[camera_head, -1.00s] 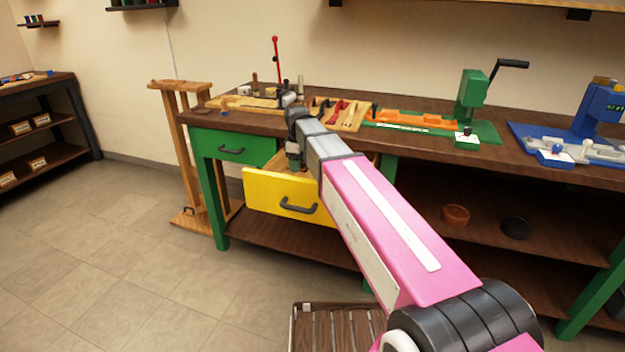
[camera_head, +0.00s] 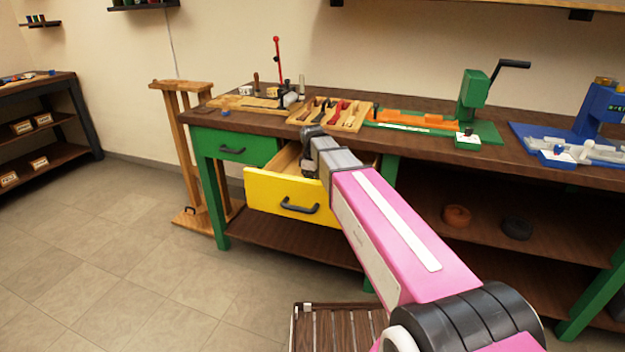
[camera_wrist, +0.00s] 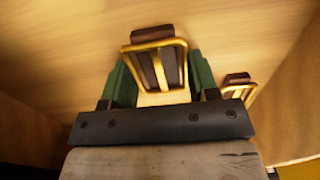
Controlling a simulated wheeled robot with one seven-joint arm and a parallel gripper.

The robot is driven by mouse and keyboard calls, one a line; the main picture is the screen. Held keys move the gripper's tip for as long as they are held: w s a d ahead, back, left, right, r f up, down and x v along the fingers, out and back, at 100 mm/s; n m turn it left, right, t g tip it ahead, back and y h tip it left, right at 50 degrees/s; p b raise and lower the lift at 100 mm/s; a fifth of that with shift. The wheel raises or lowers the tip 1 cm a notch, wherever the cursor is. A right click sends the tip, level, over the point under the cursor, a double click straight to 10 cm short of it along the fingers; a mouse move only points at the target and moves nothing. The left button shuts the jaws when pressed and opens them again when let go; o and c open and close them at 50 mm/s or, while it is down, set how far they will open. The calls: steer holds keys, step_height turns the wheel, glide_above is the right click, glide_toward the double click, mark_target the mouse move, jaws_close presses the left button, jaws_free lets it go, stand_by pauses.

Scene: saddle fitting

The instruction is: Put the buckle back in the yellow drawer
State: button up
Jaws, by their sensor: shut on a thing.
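The yellow drawer (camera_head: 270,192) is pulled open under the bench top. My gripper (camera_wrist: 158,82) is shut on a buckle (camera_wrist: 155,64) with a gold frame and dark brown strap pieces, held between its green fingers. The drawer's wooden floor (camera_wrist: 75,40) lies under the held buckle; I cannot tell whether they touch. A second, similar buckle (camera_wrist: 238,90) lies to the right in the wrist view. In the head view the end of my arm is down at the drawer opening, and the fingers and buckle are hidden.
A closed green drawer (camera_head: 234,147) sits left of the yellow one. The bench top (camera_head: 410,135) above holds a wooden tool tray (camera_head: 345,122), a green press (camera_head: 472,95) and a blue press (camera_head: 597,110).

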steer(key=shift+f, duration=0.15)
steer(key=o, duration=0.9)
steer(key=shift+o, duration=0.2)
step_height(320, 180, up, 12)
